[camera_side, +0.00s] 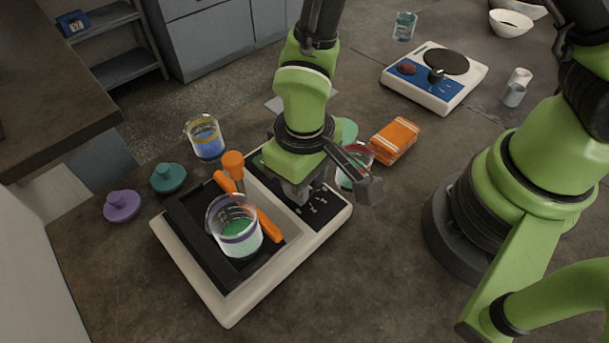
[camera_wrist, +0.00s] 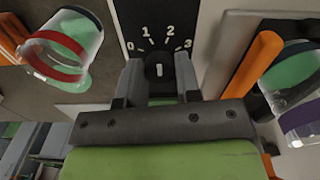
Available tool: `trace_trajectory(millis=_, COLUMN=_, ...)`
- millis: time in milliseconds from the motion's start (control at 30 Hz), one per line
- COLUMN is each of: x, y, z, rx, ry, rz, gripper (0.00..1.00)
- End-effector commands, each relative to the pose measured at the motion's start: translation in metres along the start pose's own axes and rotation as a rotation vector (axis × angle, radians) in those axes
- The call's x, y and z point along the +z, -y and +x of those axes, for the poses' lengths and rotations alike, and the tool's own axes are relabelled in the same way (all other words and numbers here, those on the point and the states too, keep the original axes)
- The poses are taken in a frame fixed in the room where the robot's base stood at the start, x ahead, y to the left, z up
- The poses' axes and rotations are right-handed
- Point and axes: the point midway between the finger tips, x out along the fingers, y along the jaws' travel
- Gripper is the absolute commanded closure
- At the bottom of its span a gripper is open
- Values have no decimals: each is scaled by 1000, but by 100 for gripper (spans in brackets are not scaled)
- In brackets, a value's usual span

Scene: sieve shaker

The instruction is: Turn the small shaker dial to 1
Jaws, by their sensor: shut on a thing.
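The small shaker dial (camera_wrist: 159,70) is a dark knob with a white mark on the shaker's black panel (camera_wrist: 128,14). Numbers 0 to 3 arc above it in the wrist view. The white mark points roughly straight up, between 1 and 2; I cannot tell its exact angle. My gripper (camera_wrist: 158,84) has one finger on each side of the dial and is shut on it. In the side view my gripper (camera_side: 299,200) reaches down to the panel of the white shaker (camera_side: 190,283), and the dial is hidden behind the fingers there.
A red-banded beaker (camera_side: 353,167) stands close beside my gripper. An orange cloth (camera_side: 396,139) lies right.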

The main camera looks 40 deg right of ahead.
Motion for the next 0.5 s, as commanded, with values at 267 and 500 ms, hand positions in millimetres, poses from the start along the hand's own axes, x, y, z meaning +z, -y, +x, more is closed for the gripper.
trace_trajectory(millis=267, x=-1, y=0, z=-1, rx=-1, ry=-5, rz=-200, gripper=92)
trace_trajectory(millis=500, x=-2, y=0, z=-1, rx=-1, ry=-5, rz=-303, gripper=92)
